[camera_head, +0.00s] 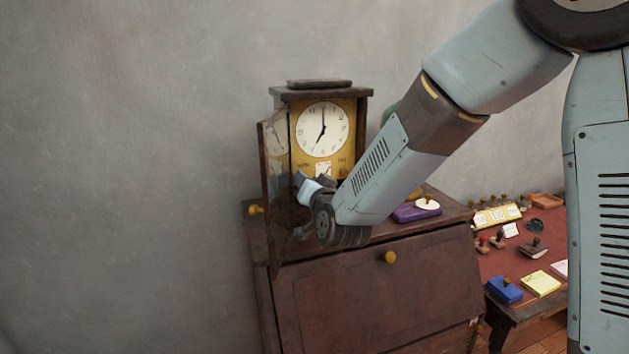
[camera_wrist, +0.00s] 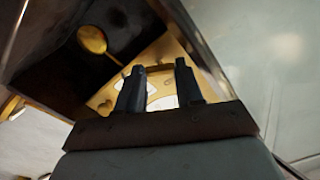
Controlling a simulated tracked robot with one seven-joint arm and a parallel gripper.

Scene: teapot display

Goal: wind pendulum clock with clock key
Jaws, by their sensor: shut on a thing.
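The pendulum clock (camera_head: 352,108) stands upright on the wooden cabinet, with a white dial and a gold face panel. Its glass door (camera_head: 272,195) is swung open to the left. My gripper is in front of the lower clock, right of the open door; my arm hides the lower case. In the wrist view, the dark fingers of my gripper (camera_wrist: 160,82) point at the gold panel (camera_wrist: 165,50), with part of the white dial between them. The brass pendulum bob (camera_wrist: 91,39) is left of the fingers. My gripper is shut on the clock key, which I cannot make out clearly.
The cabinet (camera_head: 375,290) has a sloped front with a yellow knob (camera_head: 390,257). A purple stamp-like object (camera_head: 417,213) lies on its top, right of my arm. A lower table at right holds several stamps, a blue box (camera_head: 504,290) and a yellow pad (camera_head: 540,284).

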